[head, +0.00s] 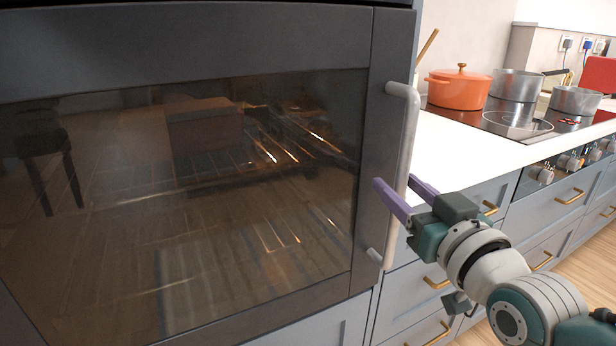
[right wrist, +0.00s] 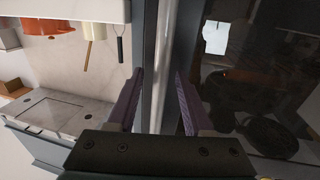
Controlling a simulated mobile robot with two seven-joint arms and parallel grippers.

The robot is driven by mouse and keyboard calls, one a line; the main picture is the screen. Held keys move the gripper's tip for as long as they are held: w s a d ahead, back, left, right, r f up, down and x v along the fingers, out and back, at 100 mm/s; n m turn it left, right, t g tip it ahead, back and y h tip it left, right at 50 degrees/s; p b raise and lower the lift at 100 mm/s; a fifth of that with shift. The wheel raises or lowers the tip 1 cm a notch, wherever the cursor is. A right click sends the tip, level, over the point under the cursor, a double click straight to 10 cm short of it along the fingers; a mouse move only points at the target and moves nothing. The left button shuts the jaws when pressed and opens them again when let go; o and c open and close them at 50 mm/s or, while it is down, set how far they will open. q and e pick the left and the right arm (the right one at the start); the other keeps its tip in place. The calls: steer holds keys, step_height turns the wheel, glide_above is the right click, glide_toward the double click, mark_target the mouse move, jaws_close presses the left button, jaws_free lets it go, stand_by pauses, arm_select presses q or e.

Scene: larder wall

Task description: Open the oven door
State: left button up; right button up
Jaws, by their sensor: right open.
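The oven door (head: 365,140) is dark grey with a large glass pane (head: 180,200) and fills the left of the head view. It looks shut. Its upright pale grey handle (head: 408,130) runs along the right edge. My right gripper (head: 396,183) is open at the lower half of the handle, with one purple finger on each side of it. In the right wrist view the handle (right wrist: 156,60) runs between the open fingers (right wrist: 158,82); whether either finger touches it I cannot tell. My left gripper is not in view.
Right of the oven is a white worktop (head: 455,140) above grey-blue drawers (head: 490,235) with brass handles. An orange pot (head: 460,88) and metal pans (head: 515,85) stand at the hob (head: 520,122). Wooden floor (head: 590,260) is free at the lower right.

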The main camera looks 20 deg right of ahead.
steer(key=shift+w, duration=0.2)
jaws_close()
stand_by(0.3)
stand_by(1.1)
